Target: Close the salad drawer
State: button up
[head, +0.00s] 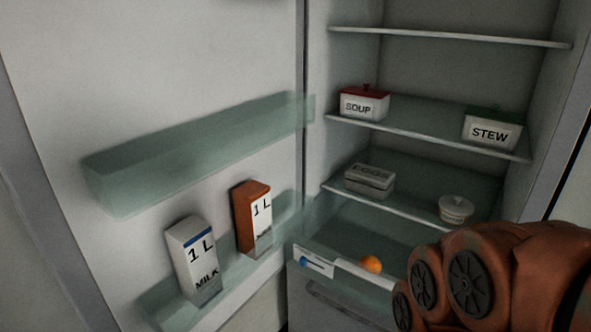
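The salad drawer (316,262) is at the bottom of the open fridge in the head view. It is pulled out part of the way, and its white front rim and greenish clear inside show below the lowest shelf. An orange round fruit or vegetable (371,264) is seen inside it, behind the front rim. My reddish-brown arm covers the lower right of the view and hides the right part of the drawer. My gripper is not in view.
The fridge door stands open at left, with a milk carton (193,262) and an orange-brown carton (252,217) in its lower rack. Shelves above the drawer hold a soup box (363,106), a stew box (491,131), an egg box (369,181) and a small round tub (455,209).

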aim_at(315, 262)
jog(key=u, duration=0.5)
jog(key=k, duration=0.65)
jog(key=u, duration=0.95)
jog(key=k, duration=0.65)
jog(key=z, duration=0.05)
jog(key=i, duration=0.7)
jog(key=u, duration=0.15)
